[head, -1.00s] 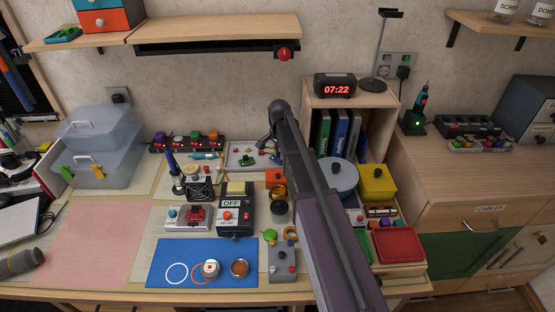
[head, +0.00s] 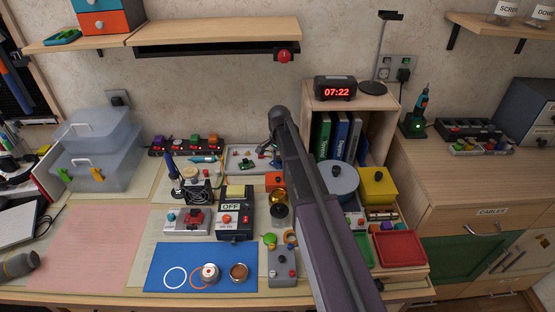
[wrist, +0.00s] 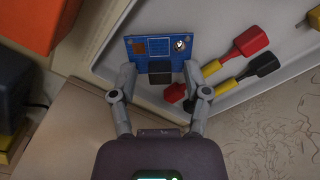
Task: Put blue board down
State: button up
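In the wrist view a small blue board (wrist: 150,48) with a white outline, a silver round part and a black block sits between the two fingertips. My gripper (wrist: 159,82) has a finger against each side of its near edge. The board is over the pale tray (wrist: 228,98), near its corner; I cannot tell whether it touches the tray floor. In the head view my gripper (head: 272,148) is low over the right part of the tray (head: 233,166) at the back of the bench. My arm hides the board there.
Red, yellow and black plugs (wrist: 239,66) lie in the tray just right of the board. An orange block (wrist: 45,22) is at the upper left of the wrist view. A blue mat (head: 165,258) and a pink mat (head: 95,245) lie at the front.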

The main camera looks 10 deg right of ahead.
aim_at(279, 160)
jog(key=shift+r, duration=0.15)
notch_tip(279, 160, up, 12)
jog(key=p, duration=1.2)
jog(key=shift+s, duration=0.15)
dwell(0.8)
jog(key=s+a+n, duration=0.3)
jog(key=s+n, duration=0.8)
jog(key=s, duration=1.3)
jog(key=shift+s, duration=0.2)
dwell(0.8)
